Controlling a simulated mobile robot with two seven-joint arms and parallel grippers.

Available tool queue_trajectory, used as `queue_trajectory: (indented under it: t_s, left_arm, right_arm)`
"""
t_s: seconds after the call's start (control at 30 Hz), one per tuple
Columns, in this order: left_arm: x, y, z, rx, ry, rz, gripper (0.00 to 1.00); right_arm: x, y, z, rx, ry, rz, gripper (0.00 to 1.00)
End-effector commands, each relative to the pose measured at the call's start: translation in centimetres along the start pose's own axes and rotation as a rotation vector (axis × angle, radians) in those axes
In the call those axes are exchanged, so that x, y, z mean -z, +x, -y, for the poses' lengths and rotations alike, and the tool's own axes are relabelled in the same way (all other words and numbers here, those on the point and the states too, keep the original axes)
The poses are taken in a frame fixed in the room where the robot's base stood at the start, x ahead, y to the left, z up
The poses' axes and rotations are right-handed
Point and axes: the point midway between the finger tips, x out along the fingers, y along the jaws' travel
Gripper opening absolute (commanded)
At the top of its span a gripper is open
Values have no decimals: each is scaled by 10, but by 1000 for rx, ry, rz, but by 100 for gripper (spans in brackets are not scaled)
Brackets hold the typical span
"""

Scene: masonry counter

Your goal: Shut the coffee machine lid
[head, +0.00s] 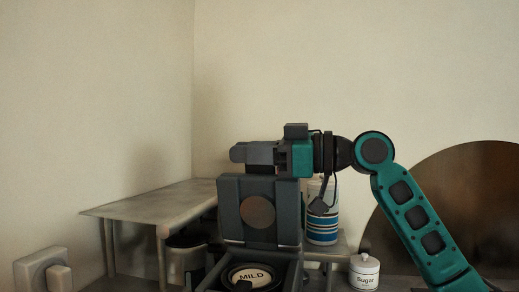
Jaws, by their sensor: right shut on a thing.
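The coffee machine (295,270) stands at the bottom centre, cut off by the lower edge of the picture. Its lid (232,210) is raised, a dark grey upright panel with a round brown disc on the side facing me. A round piece marked MILD (252,275) shows in the open top below it. My right gripper (245,154) lies across the top edge of the lid and is shut on it. The fingertips point left, and the exact contact is hard to see. My left gripper is not in view.
A blue-and-white striped canister (322,228) stands behind the lid on the right. A white sugar pot (364,272) is right of the machine. A table (150,203) stands at the left, and a large round brown panel (470,200) is at the right.

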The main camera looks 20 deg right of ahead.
Motion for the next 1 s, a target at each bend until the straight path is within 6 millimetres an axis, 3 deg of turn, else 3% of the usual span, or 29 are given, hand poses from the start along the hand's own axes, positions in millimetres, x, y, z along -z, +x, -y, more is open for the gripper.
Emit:
queue_trajectory:
  t_s: [0.2, 0.47, 1.0]
  left_arm:
    - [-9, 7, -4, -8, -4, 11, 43]
    - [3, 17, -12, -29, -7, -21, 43]
    - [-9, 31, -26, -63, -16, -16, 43]
  right_arm:
    - [-2, 0, 34, 1, -215, -1, 0]
    - [-13, 0, 73, 0, -461, 0, 0]
    - [-61, 0, 140, 0, -968, 0, 0]
